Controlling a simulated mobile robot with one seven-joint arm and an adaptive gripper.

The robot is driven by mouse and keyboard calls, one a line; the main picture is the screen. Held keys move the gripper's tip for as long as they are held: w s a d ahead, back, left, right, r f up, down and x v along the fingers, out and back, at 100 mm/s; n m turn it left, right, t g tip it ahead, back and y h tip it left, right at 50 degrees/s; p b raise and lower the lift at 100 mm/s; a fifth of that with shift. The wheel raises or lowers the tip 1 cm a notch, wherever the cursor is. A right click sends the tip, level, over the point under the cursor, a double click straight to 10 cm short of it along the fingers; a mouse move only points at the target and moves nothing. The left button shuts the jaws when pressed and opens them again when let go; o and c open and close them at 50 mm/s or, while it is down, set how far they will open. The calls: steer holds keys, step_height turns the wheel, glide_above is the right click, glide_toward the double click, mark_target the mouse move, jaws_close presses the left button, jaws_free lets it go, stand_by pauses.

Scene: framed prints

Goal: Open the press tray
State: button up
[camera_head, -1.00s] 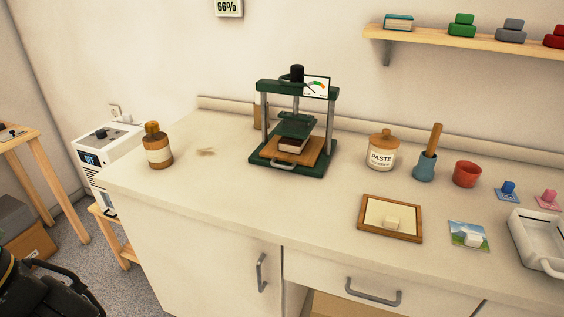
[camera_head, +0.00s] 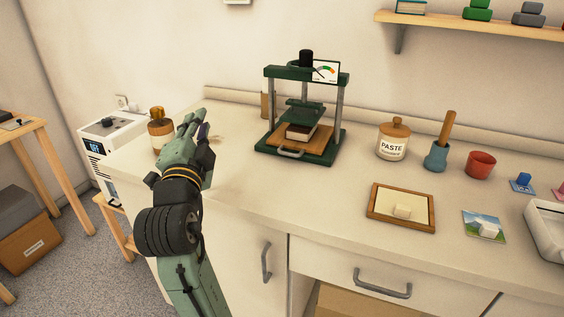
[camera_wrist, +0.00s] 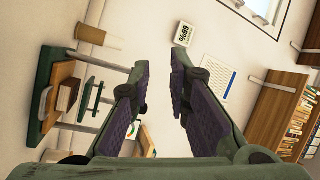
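The green press (camera_head: 303,110) stands on the counter against the wall, with a dial gauge at its top. Its wooden tray (camera_head: 313,147) has a metal handle (camera_head: 289,153) on the front edge, and a dark book block (camera_head: 300,131) lies on it under the plate. My gripper (camera_head: 196,126) is raised over the counter left of the press, apart from it. In the wrist view my gripper (camera_wrist: 160,95) is open, with nothing between its purple-padded fingers. The press (camera_wrist: 45,95) and the tray (camera_wrist: 60,85) show sideways at the left there.
A brown bottle (camera_head: 159,130) is partly hidden behind my gripper. A paste jar (camera_head: 393,140), a blue pot (camera_head: 437,155), a red cup (camera_head: 480,165) and a wooden frame (camera_head: 402,208) stand right of the press. The counter in front of the press is clear.

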mark_target(287, 154)
steer(key=w+d+f+m+g+h, duration=0.1)
steer(key=d+f+m+h, duration=0.1)
steer(key=d+f+m, duration=0.1)
steer(key=w+d+f+m+g+h, duration=0.1)
steer(key=d+f+m+g+h, duration=0.1)
steer(key=d+f+m, duration=0.1)
steer(key=d+f+m+g+h, duration=0.2)
steer(key=d+f+m+h, duration=0.1)
steer(key=d+f, duration=0.2)
steer(key=shift+w+d+f+b, duration=0.1)
steer(key=shift+w+d+b, duration=0.1)
steer(key=shift+d, duration=0.35)
steer(key=shift+w+d+b, duration=0.1)
steer(key=shift+w+d, duration=0.1)
steer(key=shift+d, duration=0.35)
steer(key=shift+w+d+f+m, duration=0.15)
steer(key=shift+d+m, duration=0.1)
steer(key=shift+m, duration=0.05)
steer(key=p+x, duration=0.2)
steer(key=x, duration=0.8)
steer(key=shift+w, duration=0.15)
steer(key=shift+c, duration=0.6)
jaws_close()
